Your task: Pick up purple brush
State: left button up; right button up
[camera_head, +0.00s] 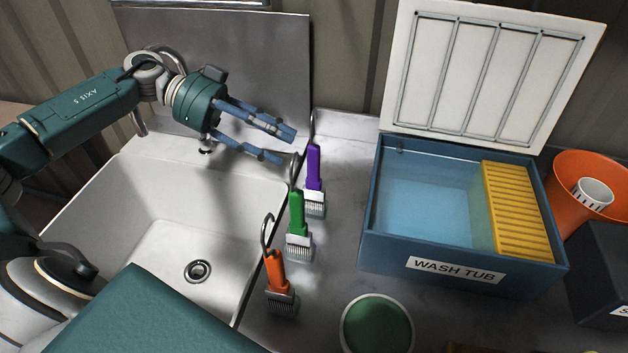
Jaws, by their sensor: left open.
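The purple brush (313,166) has a purple handle, a hook at its top and pale bristles at its lower end. It is at the sink's right edge, the farthest of three brushes in a row. My left gripper (287,146) is open and empty. Its two blue fingers point right, and their tips appear just left of the purple handle, apart from it in the picture. The exact depth between them is hard to tell. My right gripper is not in view.
A green brush (296,213) and an orange brush (276,270) stand nearer along the sink (150,215) edge. The blue wash tub (400,252), its lid (490,70) raised, is to the right. A round green-topped container (377,326) is in front. An orange funnel (565,175) is at far right.

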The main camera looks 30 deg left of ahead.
pick_arm(q)
jog(key=f, duration=0.2)
jog(key=p, duration=0.3)
send_over(313, 180)
jog(key=shift+w+a+f, duration=0.1)
jog(key=shift+a+f, duration=0.15)
jog(key=shift+f, duration=0.65)
jog(key=shift+d+f, duration=0.2)
jog(key=shift+f, duration=0.05)
jog(key=shift+b, duration=0.3)
jog(key=c, duration=1)
grip_shut()
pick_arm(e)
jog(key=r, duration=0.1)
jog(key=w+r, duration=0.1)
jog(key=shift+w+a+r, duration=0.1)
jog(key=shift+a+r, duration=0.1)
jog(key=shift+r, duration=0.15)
